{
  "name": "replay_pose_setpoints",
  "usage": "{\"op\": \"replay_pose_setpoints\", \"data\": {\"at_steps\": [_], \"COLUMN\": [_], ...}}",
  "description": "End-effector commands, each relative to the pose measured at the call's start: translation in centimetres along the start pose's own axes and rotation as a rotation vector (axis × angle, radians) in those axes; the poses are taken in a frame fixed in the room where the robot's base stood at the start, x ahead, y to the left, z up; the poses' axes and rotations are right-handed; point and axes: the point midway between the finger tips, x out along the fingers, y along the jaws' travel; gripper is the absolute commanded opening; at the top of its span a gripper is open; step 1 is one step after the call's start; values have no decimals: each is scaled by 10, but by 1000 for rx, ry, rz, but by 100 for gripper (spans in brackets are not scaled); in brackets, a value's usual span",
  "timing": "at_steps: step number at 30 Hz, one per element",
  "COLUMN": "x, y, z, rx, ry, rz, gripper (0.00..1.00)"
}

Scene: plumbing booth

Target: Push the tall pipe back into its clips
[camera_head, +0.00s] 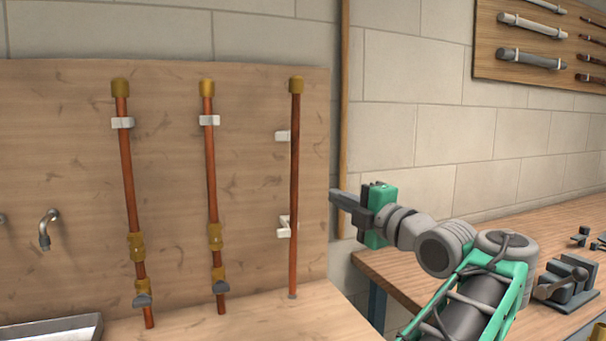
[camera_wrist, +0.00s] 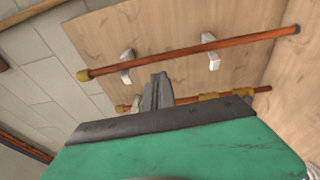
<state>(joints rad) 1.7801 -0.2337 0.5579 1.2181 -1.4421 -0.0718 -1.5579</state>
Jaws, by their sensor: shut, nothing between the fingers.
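The tall pipe (camera_head: 294,190) is copper with a brass cap at its top. It stands near the right edge of the wooden panel, apart from its two white clips. The upper clip (camera_head: 282,136) and lower clip (camera_head: 284,228) show to its left. In the wrist view the pipe (camera_wrist: 200,50) runs across the picture, with both clips (camera_wrist: 127,62) (camera_wrist: 211,55) behind it on the panel. My gripper (camera_head: 336,197) is shut and empty, to the right of the pipe at about mid-height. Its fingers also show in the wrist view (camera_wrist: 158,82), apart from the pipe.
Two other copper pipes (camera_head: 126,170) (camera_head: 211,160) with brass fittings and valves sit in clips on the panel (camera_head: 60,130). A tap (camera_head: 46,228) and sink (camera_head: 55,329) are at left. A workbench (camera_head: 400,266) with a vise (camera_head: 566,283) is at right.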

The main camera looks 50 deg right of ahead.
Motion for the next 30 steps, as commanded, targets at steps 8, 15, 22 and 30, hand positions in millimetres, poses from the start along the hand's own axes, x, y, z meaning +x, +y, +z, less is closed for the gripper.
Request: {"op": "replay_pose_setpoints", "data": {"at_steps": [8,15,22,30], "x": [15,63,106,129], "y": [11,8,7,0], "z": [-3,-5,-4,-4], "rx": [6,6,6,2], "ry": [-1,3,0,-2], "rz": [-5,-8,-9,-7], "gripper": [0,0,0,0]}}
